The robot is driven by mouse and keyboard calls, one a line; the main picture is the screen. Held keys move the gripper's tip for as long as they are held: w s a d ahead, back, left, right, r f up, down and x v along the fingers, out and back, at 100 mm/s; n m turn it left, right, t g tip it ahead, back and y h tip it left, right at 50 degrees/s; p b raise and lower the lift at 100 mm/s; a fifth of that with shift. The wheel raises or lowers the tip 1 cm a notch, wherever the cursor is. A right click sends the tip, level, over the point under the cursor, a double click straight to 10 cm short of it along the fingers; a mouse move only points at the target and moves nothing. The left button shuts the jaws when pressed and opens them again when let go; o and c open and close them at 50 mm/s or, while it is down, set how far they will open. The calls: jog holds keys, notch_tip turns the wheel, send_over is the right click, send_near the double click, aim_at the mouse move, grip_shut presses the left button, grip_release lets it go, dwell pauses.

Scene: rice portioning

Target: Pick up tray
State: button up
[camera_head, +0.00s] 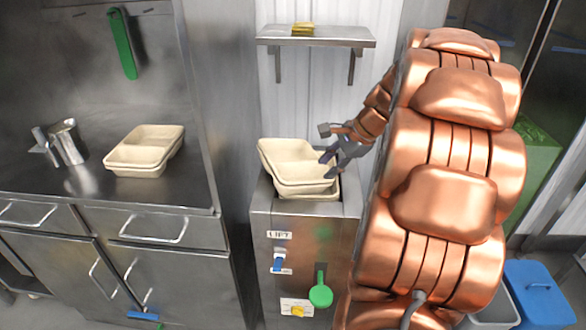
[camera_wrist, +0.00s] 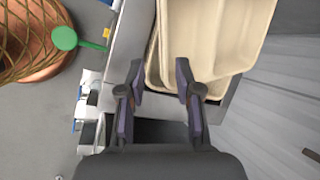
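Beige compartment trays (camera_head: 290,165) are nested in a stack on top of a steel lift unit; the stack also shows in the wrist view (camera_wrist: 215,40), at the upper right. My gripper (camera_head: 327,160) is at the right side of this stack, near its rim. In the wrist view my gripper (camera_wrist: 158,70) has its two fingers spread apart. The right finger overlaps the tray edge in that picture, and the left finger is beside the stack. I cannot tell whether either finger touches a tray.
Another beige tray (camera_head: 145,150) sits on the steel counter (camera_head: 95,195) at left, beside a metal jug (camera_head: 68,142). The lift unit (camera_head: 290,220) has a green round-ended handle (camera_head: 320,294). A wall shelf (camera_head: 316,36) hangs above. A blue-lidded bin (camera_head: 540,293) stands at lower right.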

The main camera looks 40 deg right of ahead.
jog(key=p+x, duration=0.1)
jog(key=x, duration=0.6)
jog(key=shift+w, duration=0.4)
jog(key=shift+d, duration=0.1)
grip_shut()
